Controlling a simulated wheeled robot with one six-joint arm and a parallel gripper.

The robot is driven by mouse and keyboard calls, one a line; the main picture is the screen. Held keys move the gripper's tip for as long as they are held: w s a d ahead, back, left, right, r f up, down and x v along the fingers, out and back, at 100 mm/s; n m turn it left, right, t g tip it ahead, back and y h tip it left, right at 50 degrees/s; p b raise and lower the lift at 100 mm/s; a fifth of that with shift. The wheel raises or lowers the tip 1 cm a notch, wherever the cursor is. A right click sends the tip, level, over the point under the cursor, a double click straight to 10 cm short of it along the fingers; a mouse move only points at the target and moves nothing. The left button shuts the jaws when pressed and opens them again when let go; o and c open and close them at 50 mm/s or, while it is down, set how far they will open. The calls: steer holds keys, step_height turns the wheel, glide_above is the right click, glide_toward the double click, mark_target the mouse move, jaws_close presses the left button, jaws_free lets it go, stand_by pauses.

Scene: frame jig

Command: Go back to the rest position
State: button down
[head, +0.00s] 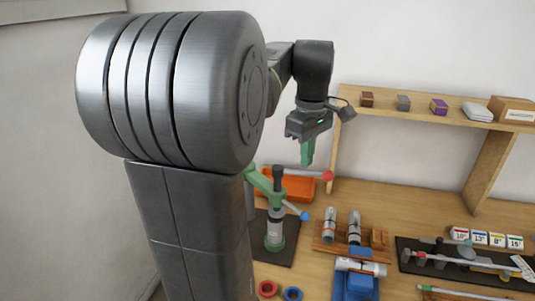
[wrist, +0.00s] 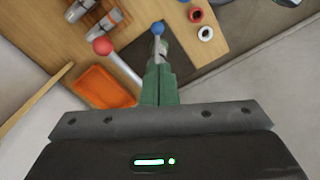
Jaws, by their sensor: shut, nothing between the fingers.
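My gripper (head: 307,153) hangs from my arm in the upper middle of the head view, with green fingers pointing down. The fingers are together and hold nothing. In the wrist view the closed green fingers (wrist: 160,84) point toward the top of the picture. In the head view the gripper is above a green press-like jig (head: 274,225) and an orange tray (head: 300,187), apart from both. The wrist view also shows the orange tray (wrist: 105,88) to the left of the fingers. A lever with a red ball (wrist: 102,46) passes close to the fingers in that view.
A wooden shelf (head: 440,104) with small boxes stands at the back. On the table are a wooden holder (head: 330,246) with grey cylinders, a blue fixture (head: 355,285), red and blue rings (head: 268,288), and a dark tool mat (head: 470,277). The air around my gripper looks clear.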

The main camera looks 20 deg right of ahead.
step_height(320, 180, down, 9)
steer(key=shift+f+b, duration=0.2)
steer(key=shift+b, duration=0.25)
steer(key=shift+w+d+f, duration=0.15)
steer(key=shift+w+d, duration=0.85)
